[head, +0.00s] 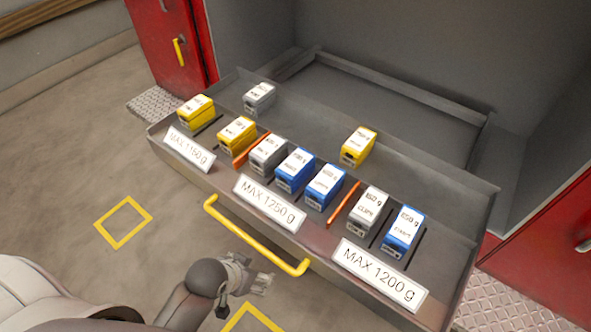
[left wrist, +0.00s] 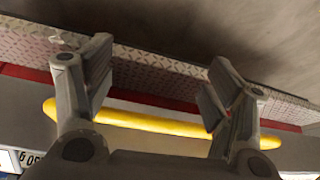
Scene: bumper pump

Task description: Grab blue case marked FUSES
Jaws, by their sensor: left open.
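Three blue cases with white labels stand in the open grey drawer: one left of centre (head: 294,171), one beside it (head: 325,187) and one farther right (head: 403,232). Their label words are too small for me to read surely, so I cannot tell which is marked FUSES. My left gripper (head: 262,281) is open and empty, outside the drawer, near the yellow handle (head: 256,236). In the left wrist view the open fingers (left wrist: 157,84) are spread, with the yellow handle (left wrist: 160,122) showing behind them. My right gripper is not in view.
The drawer (head: 315,237) also holds yellow cases (head: 358,147) and grey cases (head: 369,208), with orange dividers (head: 343,203) between some. Its front carries MAX 1150 g, MAX 1250 g and MAX 1200 g labels. Red cabinets (head: 545,240) flank it. The drawer's back area is mostly clear.

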